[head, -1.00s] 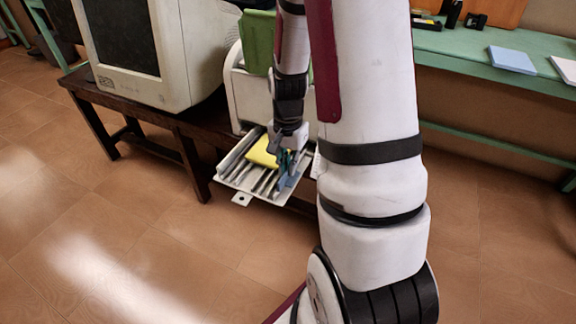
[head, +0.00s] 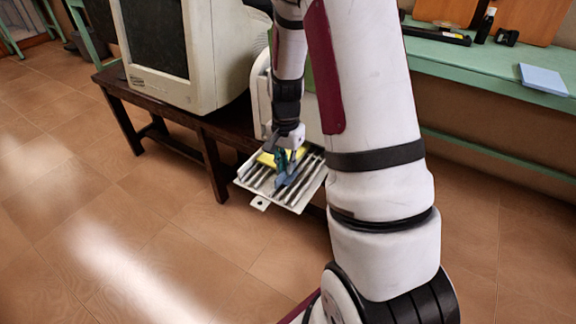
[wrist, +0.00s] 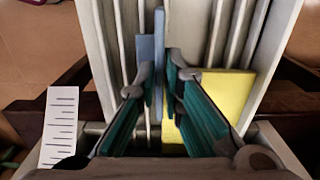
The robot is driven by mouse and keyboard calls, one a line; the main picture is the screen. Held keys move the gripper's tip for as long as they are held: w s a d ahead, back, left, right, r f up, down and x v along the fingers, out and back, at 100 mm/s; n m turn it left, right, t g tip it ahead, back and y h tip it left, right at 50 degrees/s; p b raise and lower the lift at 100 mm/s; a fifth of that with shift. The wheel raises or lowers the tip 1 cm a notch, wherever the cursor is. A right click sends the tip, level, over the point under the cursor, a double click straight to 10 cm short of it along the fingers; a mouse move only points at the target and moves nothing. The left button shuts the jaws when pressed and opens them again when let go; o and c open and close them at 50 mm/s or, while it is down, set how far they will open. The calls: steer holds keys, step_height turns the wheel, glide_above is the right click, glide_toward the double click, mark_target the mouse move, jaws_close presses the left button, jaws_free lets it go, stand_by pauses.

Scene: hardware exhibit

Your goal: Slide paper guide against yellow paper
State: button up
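The yellow paper (head: 266,159) lies on the ribbed grey feed tray (head: 298,207), near the machine. It also shows right of centre in the wrist view (wrist: 232,98). The paper guide is a blue piece with a thin upright plate (wrist: 159,50), near the tray's middle; it also shows in the head view (head: 287,181). My gripper (wrist: 161,70), with teal inner pads, reaches down to the tray with its fingertips closed on both sides of the guide's plate. The paper's edge is beside the guide; fingers partly hide whether they touch.
A white strip with dark marks (wrist: 60,125) is left of the tray in the wrist view. A bulky monitor (head: 190,50) stands on the dark wooden bench (head: 217,170) left of my arm. A green table (head: 480,65) is at the right. The tiled floor in front is open.

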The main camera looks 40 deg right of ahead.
steer(key=shift+o, duration=1)
step_height(320, 180, up, 12)
steer(key=shift+a+r, duration=0.1)
